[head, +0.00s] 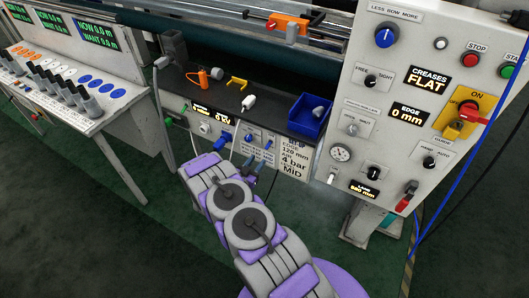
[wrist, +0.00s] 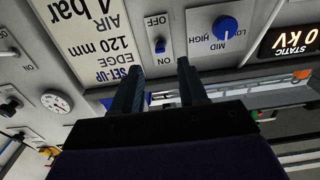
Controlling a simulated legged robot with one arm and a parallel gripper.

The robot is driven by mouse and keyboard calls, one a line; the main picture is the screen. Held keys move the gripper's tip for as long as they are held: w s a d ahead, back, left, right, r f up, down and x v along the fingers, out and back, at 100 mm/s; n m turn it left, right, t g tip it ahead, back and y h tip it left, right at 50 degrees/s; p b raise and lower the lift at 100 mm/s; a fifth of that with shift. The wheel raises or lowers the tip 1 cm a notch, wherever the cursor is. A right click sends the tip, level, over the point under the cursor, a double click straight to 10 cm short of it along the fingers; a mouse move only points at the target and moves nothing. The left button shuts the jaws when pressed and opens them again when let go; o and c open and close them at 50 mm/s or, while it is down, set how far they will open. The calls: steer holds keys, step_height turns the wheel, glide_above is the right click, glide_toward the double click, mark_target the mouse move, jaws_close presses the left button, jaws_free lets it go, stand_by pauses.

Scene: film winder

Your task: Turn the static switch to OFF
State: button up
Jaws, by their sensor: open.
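The wrist view is upside down. A small blue toggle switch (wrist: 160,45) sits on a light panel between the labels OFF and ON, with OFF at the top of this picture and ON below. Its lever looks nearer the OFF label, but I cannot tell its exact setting. A static display (wrist: 290,38) to the right reads 0 kV. My gripper (wrist: 160,68) is open and empty, its two fingers on either side of the switch's line, with the lever seen just past the tips. In the head view my gripper (head: 254,168) is in front of the lower panel.
A blue knob (wrist: 226,28) marked MID and HIGH is right of the switch. A set-up card (wrist: 95,35) is left of it. In the head view a blue bin (head: 309,118) stands on the shelf above, and a tall control panel (head: 395,120) rises at right.

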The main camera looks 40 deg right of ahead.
mark_target(268, 145)
steer(key=b+x, duration=0.1)
steer(key=x, duration=0.7)
steer(key=shift+b, duration=0.3)
steer(key=shift+c, duration=0.2)
jaws_close()
